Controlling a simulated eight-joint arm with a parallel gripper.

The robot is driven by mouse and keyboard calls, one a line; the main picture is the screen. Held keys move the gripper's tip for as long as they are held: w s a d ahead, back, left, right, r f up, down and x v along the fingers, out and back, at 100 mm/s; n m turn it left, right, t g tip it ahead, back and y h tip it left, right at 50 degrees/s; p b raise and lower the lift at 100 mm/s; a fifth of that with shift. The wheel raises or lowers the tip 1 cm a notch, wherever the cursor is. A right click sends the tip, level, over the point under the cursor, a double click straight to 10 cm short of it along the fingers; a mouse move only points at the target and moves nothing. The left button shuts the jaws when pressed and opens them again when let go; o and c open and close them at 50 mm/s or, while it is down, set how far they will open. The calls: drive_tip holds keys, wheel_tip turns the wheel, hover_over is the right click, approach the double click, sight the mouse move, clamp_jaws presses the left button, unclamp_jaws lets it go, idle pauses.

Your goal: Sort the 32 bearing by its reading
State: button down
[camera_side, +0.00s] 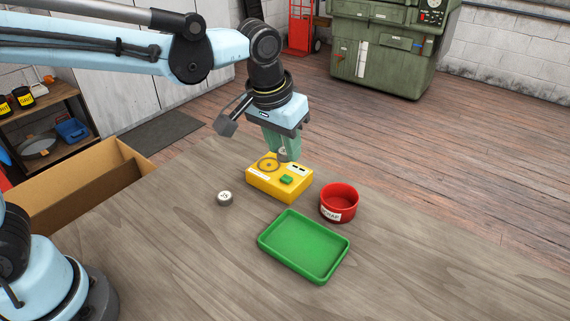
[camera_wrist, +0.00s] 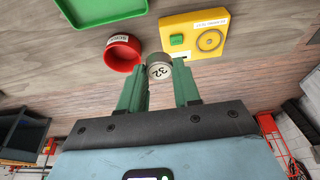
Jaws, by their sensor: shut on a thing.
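My gripper (camera_wrist: 160,85) is shut on the 32 bearing (camera_wrist: 159,68), a small grey cylinder with a white face marked 32. In the side view my gripper (camera_side: 284,150) holds it above the back of the yellow tester (camera_side: 262,189), and the fingers partly cover it. The tester also shows in the wrist view (camera_wrist: 194,51), with a ring-marked spot and a green button. A red scrap bowl (camera_side: 339,205) stands right of the tester. An empty green tray (camera_side: 303,245) lies in front of them. The tester's reading is too small to make out.
Another small grey bearing (camera_side: 224,198) with a marked white top stands on the wooden table (camera_side: 180,250), left of the tester. An open cardboard box (camera_side: 90,190) is at the table's left edge. The table's front is clear.

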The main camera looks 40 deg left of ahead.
approach(341, 184)
drive_tip(key=s+d, duration=0.1)
drive_tip(key=shift+d+f, duration=0.2)
drive_tip(key=shift+f, duration=2.35)
drive_tip(key=shift+f, duration=0.5)
idle(0.7)
idle(0.5)
drive_tip(key=c, duration=0.7)
unclamp_jaws()
drive_tip(key=c, duration=0.4)
